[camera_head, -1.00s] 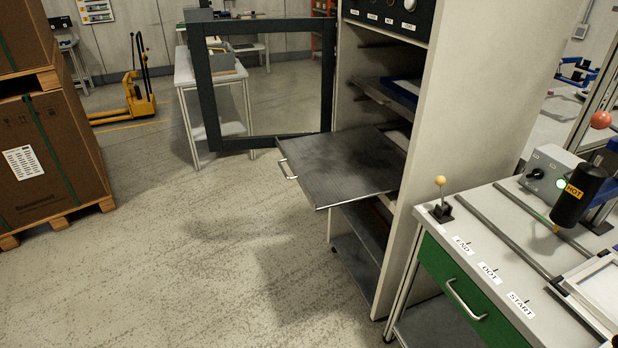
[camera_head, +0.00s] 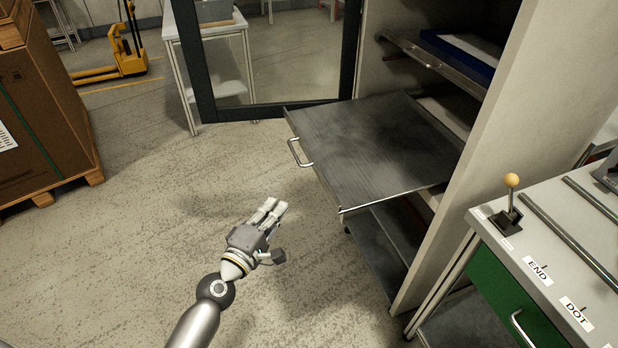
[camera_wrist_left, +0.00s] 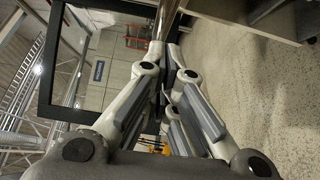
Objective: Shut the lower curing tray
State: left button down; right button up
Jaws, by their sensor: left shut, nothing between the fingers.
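The lower curing tray (camera_head: 375,150) is a dark flat tray pulled far out of the pale cabinet (camera_head: 520,130). Its silver handle (camera_head: 299,153) is on the front edge, facing left. My left gripper (camera_head: 271,208) is shut and empty, below and to the left of the handle in the head view, apart from the tray. In the left wrist view its fingers (camera_wrist_left: 165,75) are together, with a tray edge crossing at the top right. The right gripper is not in view.
The dark-framed cabinet door (camera_head: 205,75) stands open behind the tray. An upper tray (camera_head: 430,58) holds a blue-edged item. A bench with a green drawer (camera_head: 500,300) and a yellow-knobbed lever (camera_head: 510,200) stands at right.

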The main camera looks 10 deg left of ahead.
pick_arm(q)
send_near(315, 169)
jog(key=w+a, duration=0.2)
jog(key=d, duration=0.1)
jog(key=w+d, duration=0.1)
jog(key=w+d+p, duration=0.1)
jog(key=shift+r, duration=0.25)
jog(key=shift+w, duration=0.15)
